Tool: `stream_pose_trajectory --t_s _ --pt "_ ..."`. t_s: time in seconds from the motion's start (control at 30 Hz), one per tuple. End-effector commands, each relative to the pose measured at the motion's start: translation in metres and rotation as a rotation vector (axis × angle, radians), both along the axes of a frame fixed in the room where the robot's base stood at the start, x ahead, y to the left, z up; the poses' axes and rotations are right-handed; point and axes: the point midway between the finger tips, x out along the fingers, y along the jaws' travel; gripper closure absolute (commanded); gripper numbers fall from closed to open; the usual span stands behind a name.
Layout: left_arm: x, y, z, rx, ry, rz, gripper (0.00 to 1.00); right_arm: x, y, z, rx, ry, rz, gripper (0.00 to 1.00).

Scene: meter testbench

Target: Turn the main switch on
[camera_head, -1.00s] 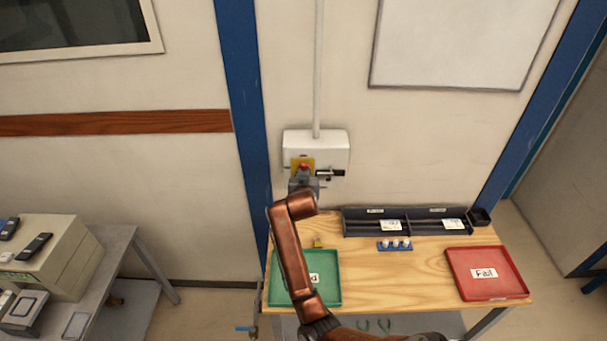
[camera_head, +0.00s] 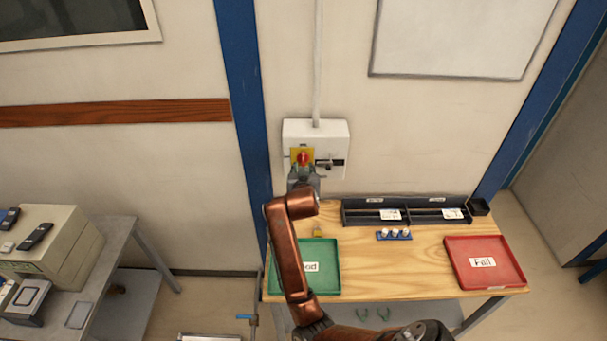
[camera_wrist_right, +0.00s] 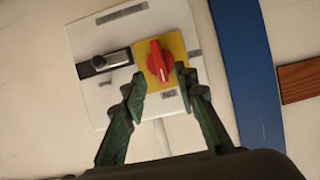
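The main switch is a red knob (camera_head: 303,158) on a yellow plate (camera_head: 296,153), fixed to a white wall box (camera_head: 333,133). In the right wrist view the red knob (camera_wrist_right: 158,61) lies near the opening between the fingertips, beside a black latch or socket part (camera_wrist_right: 105,61). A label below the knob looks like "NO", upside down or turned. My right gripper (camera_wrist_right: 158,85) is open, with its two green-black fingers apart and nothing between them. In the head view my right gripper (camera_head: 303,172) is just below the knob. My left gripper is not in view.
A wooden bench (camera_head: 385,268) below the box carries a green tray (camera_head: 327,285), a red "Fail" tray (camera_head: 487,281), a dark divided holder (camera_head: 365,217) and a small blue rack (camera_head: 392,236). A grey side table (camera_head: 118,240) holds instruments at left.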

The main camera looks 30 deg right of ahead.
Motion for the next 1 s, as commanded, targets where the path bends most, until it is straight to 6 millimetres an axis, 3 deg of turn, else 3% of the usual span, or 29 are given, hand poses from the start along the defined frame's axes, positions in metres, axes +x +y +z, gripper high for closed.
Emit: stream_pose_trajectory --t_s 0.1,0.33,1.0 --pt "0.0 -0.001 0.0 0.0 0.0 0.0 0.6 -0.02 0.012 0.009 0.002 -0.001 0.0 0.72" --pt "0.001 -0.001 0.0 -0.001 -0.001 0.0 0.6 -0.044 0.026 0.02 0.0 0.001 -0.001 0.72" --pt "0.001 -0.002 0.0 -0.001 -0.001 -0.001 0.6 -0.049 0.028 0.02 0.0 0.005 0.0 0.72"
